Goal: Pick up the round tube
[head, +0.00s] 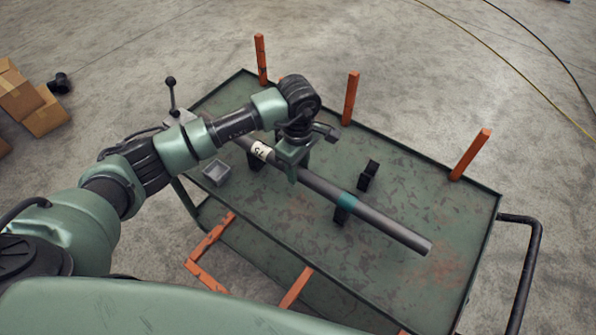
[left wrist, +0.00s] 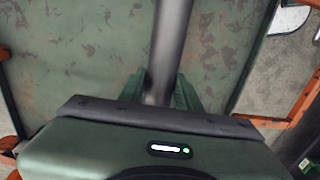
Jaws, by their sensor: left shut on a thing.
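The round tube (head: 379,221) is a long grey pipe with a teal band and a white label, lying diagonally above the green cart top in the head view. My left gripper (head: 292,172) comes down from above and is shut around the tube between the label and the teal band. In the left wrist view the tube (left wrist: 170,45) runs up from between the fingers of the left gripper (left wrist: 160,92). Whether the tube still touches its black supports I cannot tell. My right gripper is not in view.
The cart (head: 440,185) has a raised rim, orange posts (head: 351,98) and a black handle (head: 524,270). Black support blocks (head: 368,175) and a small grey box (head: 216,172) are on it. Cardboard boxes (head: 45,112) stand on the floor at left.

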